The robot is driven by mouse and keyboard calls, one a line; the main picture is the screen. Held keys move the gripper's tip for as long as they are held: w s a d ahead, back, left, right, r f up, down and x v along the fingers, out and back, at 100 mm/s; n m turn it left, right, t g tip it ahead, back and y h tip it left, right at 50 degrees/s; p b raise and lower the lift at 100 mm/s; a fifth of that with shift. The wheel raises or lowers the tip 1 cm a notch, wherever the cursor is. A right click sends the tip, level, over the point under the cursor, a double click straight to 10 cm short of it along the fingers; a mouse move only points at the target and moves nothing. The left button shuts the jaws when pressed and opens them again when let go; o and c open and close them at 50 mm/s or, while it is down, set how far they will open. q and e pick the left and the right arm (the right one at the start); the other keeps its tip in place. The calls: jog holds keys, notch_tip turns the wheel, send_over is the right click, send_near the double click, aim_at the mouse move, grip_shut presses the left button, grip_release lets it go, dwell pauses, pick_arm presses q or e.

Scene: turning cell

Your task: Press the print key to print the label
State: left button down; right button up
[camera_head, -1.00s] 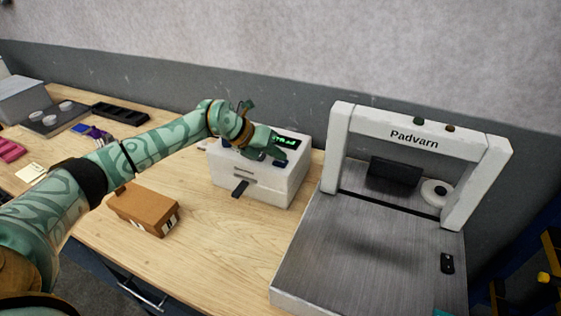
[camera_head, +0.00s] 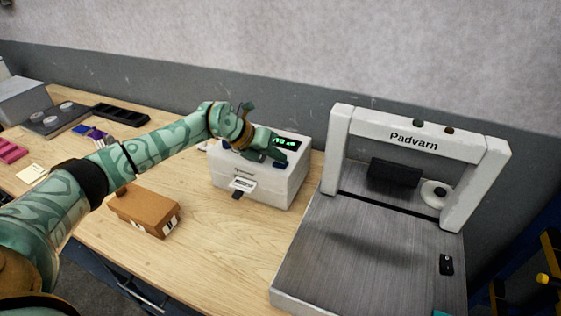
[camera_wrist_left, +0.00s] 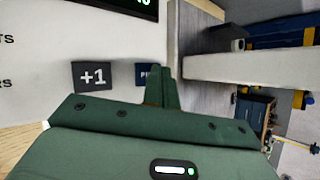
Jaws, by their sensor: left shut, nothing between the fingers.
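The white label printer (camera_head: 287,188) stands on the wooden bench with a lit green display (camera_head: 287,142) on top. A white printed label (camera_head: 243,184) sticks out of its front slot. My left gripper (camera_head: 277,154) is shut and empty over the printer's top. In the left wrist view, its closed fingers (camera_wrist_left: 162,88) come down beside the dark print key (camera_wrist_left: 147,74), hiding most of it. A "+1" key (camera_wrist_left: 93,76) is to the left of it. I cannot tell whether the fingers touch the print key. My right gripper is out of view.
A brown carton (camera_head: 143,209) lies on the bench in front of the printer, below my left arm. A grey-plated machine with a white "Padvarn" arch (camera_head: 413,139) stands close on the right. Black trays (camera_head: 120,113) are at the back left.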

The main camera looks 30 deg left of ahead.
aim_at(276, 164)
pick_arm(q)
jog(key=shift+r, duration=0.5)
jog(key=shift+p, duration=0.3)
notch_tip(276, 164, up, 5)
jog(key=p, duration=0.4)
jog(key=shift+r, duration=0.1)
dwell(0.4)
